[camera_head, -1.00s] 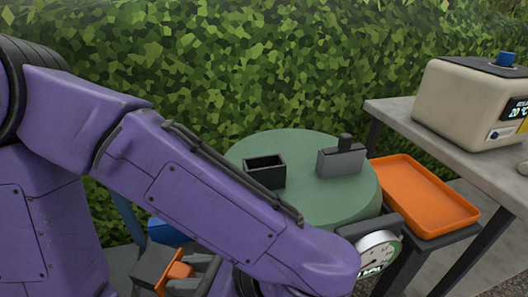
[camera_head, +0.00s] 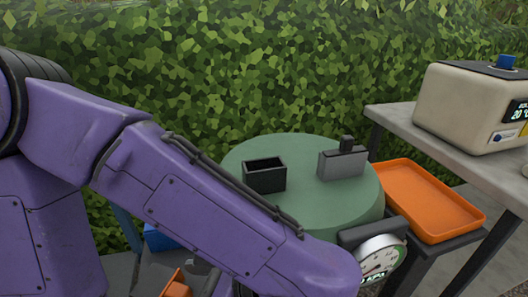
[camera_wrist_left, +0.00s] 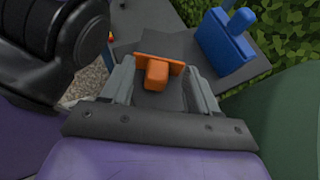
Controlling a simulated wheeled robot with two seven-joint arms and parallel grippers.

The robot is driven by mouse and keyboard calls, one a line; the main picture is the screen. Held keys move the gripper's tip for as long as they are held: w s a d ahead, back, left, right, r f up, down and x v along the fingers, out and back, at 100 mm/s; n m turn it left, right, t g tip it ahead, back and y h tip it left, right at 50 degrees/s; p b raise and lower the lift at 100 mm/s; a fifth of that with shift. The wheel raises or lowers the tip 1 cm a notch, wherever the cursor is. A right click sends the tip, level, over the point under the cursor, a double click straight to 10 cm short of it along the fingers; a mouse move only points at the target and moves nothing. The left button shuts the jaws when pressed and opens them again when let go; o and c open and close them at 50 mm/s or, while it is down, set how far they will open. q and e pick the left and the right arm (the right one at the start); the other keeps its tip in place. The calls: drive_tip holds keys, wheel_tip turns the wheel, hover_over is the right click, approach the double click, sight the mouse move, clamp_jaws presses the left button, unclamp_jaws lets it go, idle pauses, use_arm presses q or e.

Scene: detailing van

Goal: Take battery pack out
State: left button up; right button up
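An orange piece with a raised block-like handle (camera_wrist_left: 157,72) lies between the fingers of my left gripper (camera_wrist_left: 160,82) in the left wrist view. The fingers stand apart on either side of the handle, with visible gaps. A blue block with a handle (camera_wrist_left: 228,40) stands on the same dark surface to the right. In the head view, a grey block with a black top knob (camera_head: 342,162) stands on a green round table (camera_head: 310,208) beside an open black box (camera_head: 264,176). I cannot tell which piece is the battery pack. My right gripper is out of view.
An orange tray (camera_head: 430,200) lies right of the green table. A dial gauge (camera_head: 380,258) is below it, near my left arm. A beige unit with a display (camera_head: 465,105) stands on a grey table (camera_head: 410,128). A hedge (camera_head: 240,70) closes the back.

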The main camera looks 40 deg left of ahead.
use_arm(q)
drive_tip(key=p+v, duration=0.2)
drive_tip(key=v, duration=0.8)
drive_tip(key=shift+d, duration=0.25)
drive_tip(key=shift+r, duration=0.1)
